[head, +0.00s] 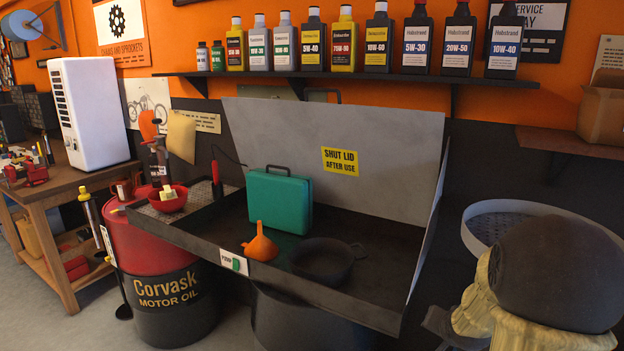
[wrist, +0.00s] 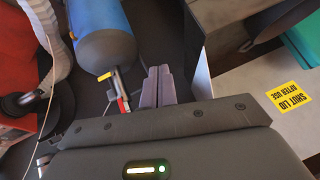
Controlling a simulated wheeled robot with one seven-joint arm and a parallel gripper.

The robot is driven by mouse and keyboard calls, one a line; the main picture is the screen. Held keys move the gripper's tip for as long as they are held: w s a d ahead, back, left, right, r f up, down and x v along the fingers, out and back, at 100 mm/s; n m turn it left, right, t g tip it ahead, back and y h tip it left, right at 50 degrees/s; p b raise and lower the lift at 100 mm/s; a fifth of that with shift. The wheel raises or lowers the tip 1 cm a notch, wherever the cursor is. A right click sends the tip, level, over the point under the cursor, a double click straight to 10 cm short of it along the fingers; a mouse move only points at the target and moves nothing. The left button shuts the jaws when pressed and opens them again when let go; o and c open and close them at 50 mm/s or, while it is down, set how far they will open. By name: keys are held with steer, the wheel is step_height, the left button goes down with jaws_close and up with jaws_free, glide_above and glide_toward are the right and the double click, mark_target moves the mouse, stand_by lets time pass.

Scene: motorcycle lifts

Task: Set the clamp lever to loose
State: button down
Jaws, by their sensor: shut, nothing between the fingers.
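I cannot pick out a clamp lever with certainty in either view. My gripper (wrist: 158,72) shows in the wrist view as two grey fingers side by side, shut and empty. Just left of the fingers is a small fitting with a red part (wrist: 122,103), below the end of a blue cylinder (wrist: 105,45). The fitting appears apart from the fingers; whether it is a lever I cannot tell. My gripper's fingers cannot be made out in the head view, where part of my arm fills the lower right.
An open dark basin (head: 370,295) holds a green case (head: 280,200), an orange funnel (head: 260,246) and a black pan (head: 322,262). Its raised lid (head: 400,150) has a yellow label. A red drum (head: 128,240) and workbench (head: 75,185) stand left. Bottles line a shelf (head: 350,75).

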steer(key=s+a+n+g+y+p, duration=0.1)
steer(key=s+a+n, duration=0.3)
steer(key=s+a, duration=0.4)
steer(key=s+a+r+n+g+y, duration=0.1)
steer(key=s+a+n+g, duration=0.3)
steer(key=s+a, duration=0.3)
steer(key=a, duration=0.5)
steer(key=shift+s+r+y+p, duration=0.15)
steer(key=shift+s+y+p, duration=0.2)
steer(key=shift+s+y, duration=0.05)
steer(key=shift+w, duration=0.1)
